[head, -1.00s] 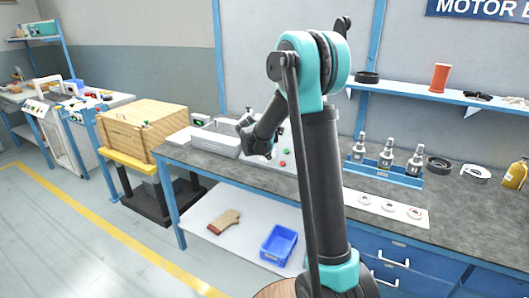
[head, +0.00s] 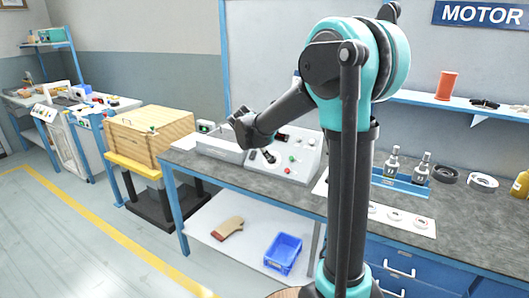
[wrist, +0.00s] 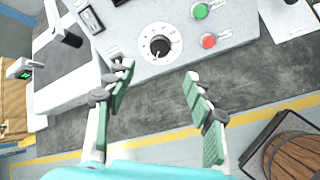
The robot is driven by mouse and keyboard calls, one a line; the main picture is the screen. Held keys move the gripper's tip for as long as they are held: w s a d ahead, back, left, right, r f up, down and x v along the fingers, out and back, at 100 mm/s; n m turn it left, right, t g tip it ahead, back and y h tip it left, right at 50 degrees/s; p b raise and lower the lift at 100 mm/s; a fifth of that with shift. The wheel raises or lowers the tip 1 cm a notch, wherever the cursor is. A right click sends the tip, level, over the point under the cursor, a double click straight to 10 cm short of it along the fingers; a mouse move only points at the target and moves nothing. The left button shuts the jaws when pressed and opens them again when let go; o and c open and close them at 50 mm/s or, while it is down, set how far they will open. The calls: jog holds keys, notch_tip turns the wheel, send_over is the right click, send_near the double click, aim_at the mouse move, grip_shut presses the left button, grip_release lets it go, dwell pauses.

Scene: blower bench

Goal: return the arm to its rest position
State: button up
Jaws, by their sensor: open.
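My arm rises in the middle of the head view, bent at the elbow, with its forearm pointing left and down over the bench. My gripper (wrist: 158,84) shows in the wrist view with its two green-padded fingers wide apart and nothing between them. Below it is the grey control box (wrist: 222,48) with a black dial (wrist: 160,46), a green button (wrist: 201,11) and a red button (wrist: 208,41). The fingers appear apart from the box. In the head view the control box (head: 303,160) stands near the forearm's end; the fingers cannot be made out clearly there.
The grey workbench (head: 460,220) runs to the right, with a blue rack (head: 405,183) of metal fittings. A blue wall shelf (head: 425,99) is behind my arm. A wooden crate (head: 150,133) stands left of the bench. Open floor (head: 70,240) lies at the front left.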

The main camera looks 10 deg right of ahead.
dwell(0.3)
jog(key=s+d+f+m+g+y, duration=0.1)
jog(key=s+f+m, duration=0.4)
jog(key=s, duration=0.6)
jog(key=s+d+f+m+g+y, duration=0.1)
jog(key=s+d+f+m, duration=0.3)
jog(key=s+m, duration=0.5)
jog(key=s+d+f+m+g+y, duration=0.1)
jog(key=s+f+m, duration=0.4)
jog(key=s, duration=0.9)
jog(key=d+m+y, duration=0.1)
jog(key=d+m, duration=0.1)
jog(key=shift+s+d+f+m, duration=0.15)
jog(key=shift+d+f+m, duration=0.1)
jog(key=shift+f+m, duration=0.15)
